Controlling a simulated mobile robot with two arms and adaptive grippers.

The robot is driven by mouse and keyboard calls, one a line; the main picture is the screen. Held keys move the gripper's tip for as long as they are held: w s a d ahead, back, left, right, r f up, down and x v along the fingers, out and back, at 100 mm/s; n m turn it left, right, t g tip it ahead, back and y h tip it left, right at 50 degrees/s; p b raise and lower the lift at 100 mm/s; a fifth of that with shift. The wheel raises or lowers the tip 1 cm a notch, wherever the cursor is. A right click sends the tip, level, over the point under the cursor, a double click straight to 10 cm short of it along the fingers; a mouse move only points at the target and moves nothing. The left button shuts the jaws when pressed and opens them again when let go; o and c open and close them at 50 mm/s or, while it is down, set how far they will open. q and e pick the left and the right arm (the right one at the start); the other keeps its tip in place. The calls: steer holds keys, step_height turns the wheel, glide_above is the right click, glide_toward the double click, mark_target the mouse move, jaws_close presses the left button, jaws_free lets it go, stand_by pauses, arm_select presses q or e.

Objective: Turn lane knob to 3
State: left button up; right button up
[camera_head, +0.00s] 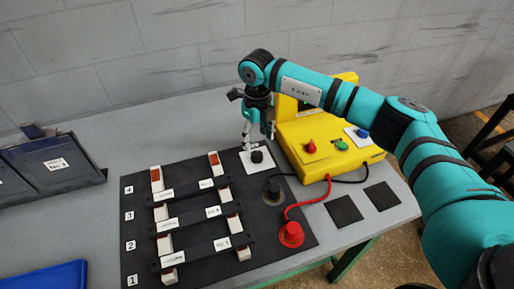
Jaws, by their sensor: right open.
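A black knob (257,156) sits on a white square plate (249,166) at the upper right of the black lane board (185,243). I take it for the lane knob. Its pointer and the marks around it are too small to read. My right gripper (256,139) points down just above this knob, with its jaws open and nothing visible between them. I cannot tell whether the fingertips touch the knob. The lanes carry the labels 1 to 4 along the board's left edge. My left gripper is not in view.
A yellow device (313,158) with red, green and blue controls stands right of the knob. A grey bin (50,166) and blue tray (53,276) are at the left. The table behind the board is clear.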

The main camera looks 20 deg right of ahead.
mark_target(257, 154)
step_height(257, 154, up, 5)
steer(key=shift+r, duration=0.1)
stand_by(0.5)
